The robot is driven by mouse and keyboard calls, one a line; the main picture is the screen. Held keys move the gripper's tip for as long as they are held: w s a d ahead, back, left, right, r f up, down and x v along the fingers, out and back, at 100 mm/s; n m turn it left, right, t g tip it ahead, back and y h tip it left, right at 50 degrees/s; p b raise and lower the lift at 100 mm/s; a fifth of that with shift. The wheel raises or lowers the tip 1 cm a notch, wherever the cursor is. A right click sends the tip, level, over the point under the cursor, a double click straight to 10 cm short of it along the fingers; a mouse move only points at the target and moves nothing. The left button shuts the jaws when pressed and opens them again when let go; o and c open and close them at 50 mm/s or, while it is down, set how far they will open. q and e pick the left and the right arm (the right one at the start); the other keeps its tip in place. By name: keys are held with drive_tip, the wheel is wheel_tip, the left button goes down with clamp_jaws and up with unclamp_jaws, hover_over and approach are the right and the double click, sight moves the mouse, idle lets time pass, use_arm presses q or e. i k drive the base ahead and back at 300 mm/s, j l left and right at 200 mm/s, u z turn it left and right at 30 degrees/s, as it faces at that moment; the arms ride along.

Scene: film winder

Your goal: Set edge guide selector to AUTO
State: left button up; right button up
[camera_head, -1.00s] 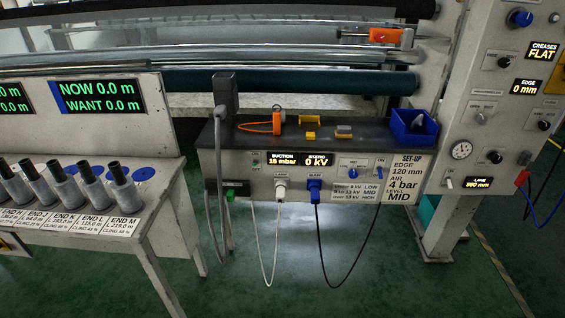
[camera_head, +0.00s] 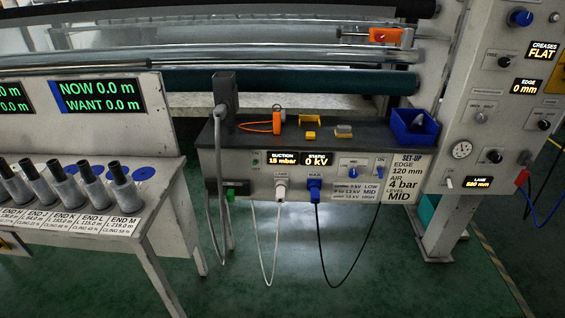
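The edge guide selector cannot be picked out for certain, as the small labels are too blurred to read. A grey control panel (camera_head: 468,95) stands at the right. It carries a black knob (camera_head: 504,62) near the EDGE display (camera_head: 525,87), which reads 0 mm. A blue knob (camera_head: 521,17) sits at the panel's top, beside the CREASES display (camera_head: 541,50) reading FLAT. Neither of my grippers is in view.
A bench unit (camera_head: 262,185) with hanging cables stands in the middle, holding a blue bin (camera_head: 414,127). A pressure gauge (camera_head: 461,150) and LANE display (camera_head: 478,183) are on the panel. A table (camera_head: 150,215) with several rolls is at left. Green floor in front is clear.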

sight(543, 125)
drive_tip(key=z, duration=1.5)
drive_tip(key=i+l, duration=0.35)
drive_tip(key=i, duration=0.15)
drive_tip(key=i+l+z, duration=0.1)
drive_tip(key=i+l, duration=0.2)
drive_tip(key=i, duration=0.2)
